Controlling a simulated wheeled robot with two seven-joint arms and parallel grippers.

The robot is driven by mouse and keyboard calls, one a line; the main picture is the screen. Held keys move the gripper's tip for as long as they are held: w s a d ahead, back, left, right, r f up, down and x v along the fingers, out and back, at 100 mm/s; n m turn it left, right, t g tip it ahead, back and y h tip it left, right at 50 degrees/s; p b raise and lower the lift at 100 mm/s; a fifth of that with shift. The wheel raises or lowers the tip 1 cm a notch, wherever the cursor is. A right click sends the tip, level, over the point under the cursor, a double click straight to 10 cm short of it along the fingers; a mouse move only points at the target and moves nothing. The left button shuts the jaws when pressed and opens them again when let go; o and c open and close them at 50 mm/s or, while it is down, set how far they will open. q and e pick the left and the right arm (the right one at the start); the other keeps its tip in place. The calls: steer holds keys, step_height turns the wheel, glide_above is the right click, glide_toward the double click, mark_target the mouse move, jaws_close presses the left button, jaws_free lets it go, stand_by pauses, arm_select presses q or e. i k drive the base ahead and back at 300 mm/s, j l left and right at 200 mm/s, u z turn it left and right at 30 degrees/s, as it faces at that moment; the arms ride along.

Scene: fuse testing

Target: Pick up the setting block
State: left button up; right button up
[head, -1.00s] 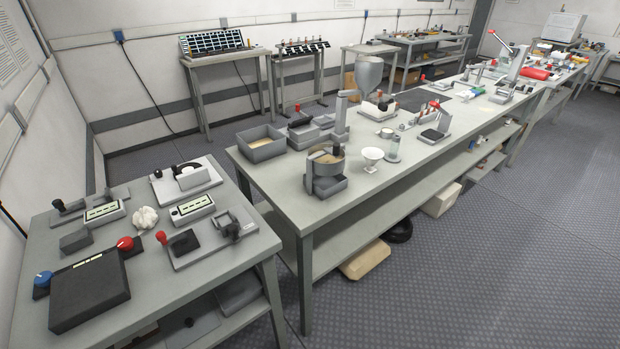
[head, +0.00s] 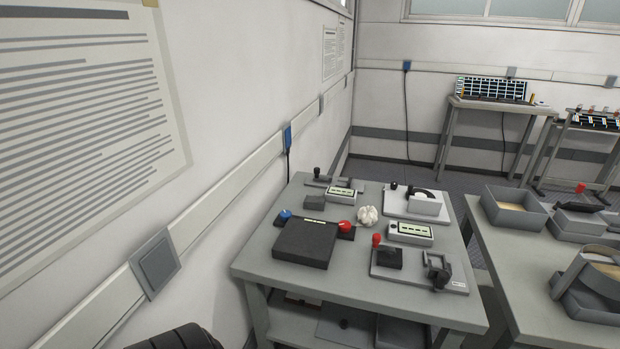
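I cannot tell for sure which thing is the setting block. A small dark grey block (head: 315,203) lies at the left rear of the small grey table (head: 362,287), behind a black box (head: 305,243). Another dark block (head: 388,258) sits on a grey plate (head: 415,277) at the front right of that table, beside a red knob (head: 376,240). A light grey block (head: 425,204) stands on a plate at the back right. Neither of my grippers is in view.
Two meters (head: 342,195) (head: 410,233) and a white crumpled wad (head: 368,216) are also on the small table. A wall runs along its left. A longer bench (head: 500,262) with trays stands to the right, across a narrow gap.

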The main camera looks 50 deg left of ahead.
mark_target(316, 203)
steer(key=u, duration=1.5)
